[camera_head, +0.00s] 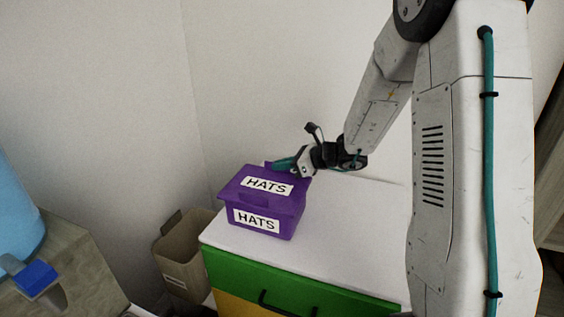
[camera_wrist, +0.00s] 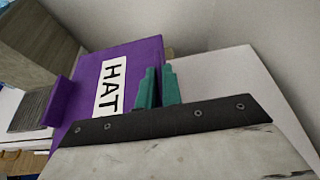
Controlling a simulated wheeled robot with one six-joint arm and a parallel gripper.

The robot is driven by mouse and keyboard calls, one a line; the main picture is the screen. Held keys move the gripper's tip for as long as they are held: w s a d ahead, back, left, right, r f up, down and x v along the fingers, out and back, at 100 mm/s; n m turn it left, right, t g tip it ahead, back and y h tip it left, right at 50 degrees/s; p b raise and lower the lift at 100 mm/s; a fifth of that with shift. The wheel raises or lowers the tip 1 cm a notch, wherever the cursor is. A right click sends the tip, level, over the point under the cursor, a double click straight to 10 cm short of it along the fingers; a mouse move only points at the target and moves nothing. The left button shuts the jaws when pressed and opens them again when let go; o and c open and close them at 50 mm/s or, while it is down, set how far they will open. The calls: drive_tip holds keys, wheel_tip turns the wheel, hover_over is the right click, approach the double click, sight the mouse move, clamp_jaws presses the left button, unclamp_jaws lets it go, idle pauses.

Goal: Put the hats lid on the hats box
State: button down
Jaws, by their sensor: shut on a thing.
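The purple hats lid (camera_head: 240,183), with a white HATS label on top, lies over the purple hats box (camera_head: 289,222), which has a HATS label on its front. I cannot tell whether the lid is fully seated or slightly raised at the back. My gripper (camera_head: 283,163) reaches in from the right, its teal fingers shut on the lid's back edge. In the wrist view my gripper (camera_wrist: 157,87) has its fingers close together beside the lid (camera_wrist: 90,75); the gripped part is hidden between them.
The box stands on the white top (camera_head: 345,230) of a cabinet with a green drawer (camera_head: 300,291). The top is clear to the right. A beige bin (camera_head: 183,250) stands left of the cabinet. Walls are close behind. A wooden surface (camera_head: 75,285) is at lower left.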

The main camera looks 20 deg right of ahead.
sight(306, 186)
drive_tip(key=c, duration=1.5)
unclamp_jaws()
drive_tip(key=v, duration=0.7)
drive_tip(key=shift+s+d+r, duration=0.2)
drive_tip(key=shift+s+d, duration=0.05)
drive_tip(key=shift+s+a+n, duration=0.1)
drive_tip(key=shift+s+n, duration=0.05)
drive_tip(key=shift+n, duration=0.25)
drive_tip(key=s+n+g, duration=0.1)
drive_tip(key=s+a+f+n, duration=0.1)
drive_tip(key=s+a+n+g, duration=0.1)
drive_tip(key=s, duration=0.1)
drive_tip(key=shift+f+g+y, duration=0.3)
drive_tip(key=shift+f, duration=0.1)
drive_tip(key=s+a+r+n+g+h, duration=0.2)
drive_tip(key=s+r+n+h, duration=0.1)
drive_tip(key=s+n, duration=0.4)
drive_tip(key=s+a+r+n+g+h, duration=0.1)
drive_tip(key=s+a+r+n+h, duration=0.1)
drive_tip(key=s+n, duration=0.6)
drive_tip(key=s+a+r+n+g+h, duration=0.2)
drive_tip(key=s+r+n+h, duration=0.3)
drive_tip(key=s, duration=0.8)
drive_tip(key=shift+s+a+r+n+g, duration=0.1)
drive_tip(key=shift+n+g, duration=0.05)
drive_tip(key=shift+n, duration=0.65)
drive_tip(key=shift+a+r+n+g, duration=0.1)
drive_tip(key=shift+n+g, duration=0.05)
drive_tip(key=shift+n, duration=0.65)
